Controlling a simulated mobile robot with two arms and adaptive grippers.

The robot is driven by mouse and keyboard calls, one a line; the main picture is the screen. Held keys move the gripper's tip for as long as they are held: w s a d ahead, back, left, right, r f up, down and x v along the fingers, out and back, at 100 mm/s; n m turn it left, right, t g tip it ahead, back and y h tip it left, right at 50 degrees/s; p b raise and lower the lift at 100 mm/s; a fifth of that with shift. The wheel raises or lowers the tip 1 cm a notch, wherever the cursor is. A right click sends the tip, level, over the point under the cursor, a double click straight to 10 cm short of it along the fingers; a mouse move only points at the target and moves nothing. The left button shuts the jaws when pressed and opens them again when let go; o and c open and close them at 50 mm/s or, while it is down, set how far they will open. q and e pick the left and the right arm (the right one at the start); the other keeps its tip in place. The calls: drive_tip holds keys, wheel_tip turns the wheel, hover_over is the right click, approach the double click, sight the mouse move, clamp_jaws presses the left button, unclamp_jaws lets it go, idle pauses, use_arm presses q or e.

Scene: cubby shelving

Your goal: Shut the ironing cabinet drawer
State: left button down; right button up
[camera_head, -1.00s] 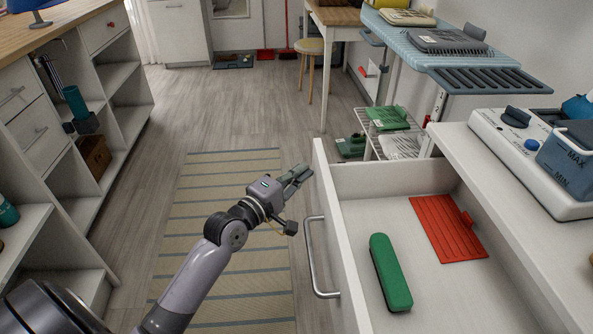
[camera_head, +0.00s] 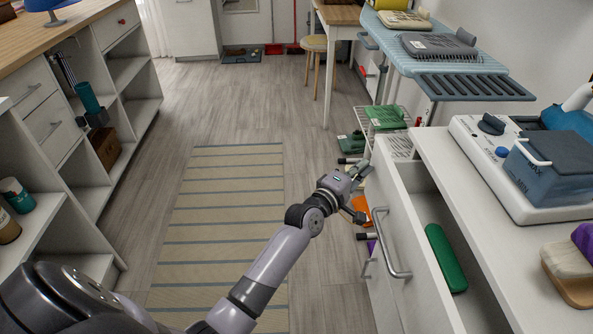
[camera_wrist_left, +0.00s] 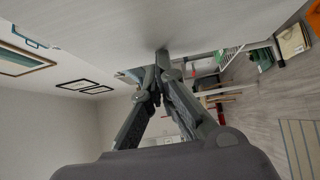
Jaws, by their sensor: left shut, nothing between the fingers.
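The white drawer (camera_head: 415,228) on the right, below the white countertop, stands partly open with a metal bar handle (camera_head: 386,245) on its front. A green oblong brush-like item (camera_head: 446,258) lies in it. My left gripper (camera_head: 364,170) is at the far end of the drawer front, on its outer side and away from the handle. In the left wrist view its shut fingers (camera_wrist_left: 162,58) meet at a white panel and seem to touch it; nothing is between them. My right gripper is not in view.
The countertop (camera_head: 475,200) holds a steam-iron station (camera_head: 545,165). An ironing board (camera_head: 440,70) and a wire rack with green items (camera_head: 385,117) stand beyond. Cubby shelving (camera_head: 110,120) lines the left. The striped rug (camera_head: 225,220) and floor between are clear.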

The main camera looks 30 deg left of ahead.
use_arm(q)
drive_tip(key=w+d, duration=0.5)
drive_tip(key=d, duration=0.2)
drive_tip(key=shift+d, duration=0.15)
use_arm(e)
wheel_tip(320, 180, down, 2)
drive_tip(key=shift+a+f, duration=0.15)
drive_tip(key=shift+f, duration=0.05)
use_arm(q)
drive_tip(key=shift+w+r, duration=0.1)
drive_tip(key=shift+p, duration=0.3)
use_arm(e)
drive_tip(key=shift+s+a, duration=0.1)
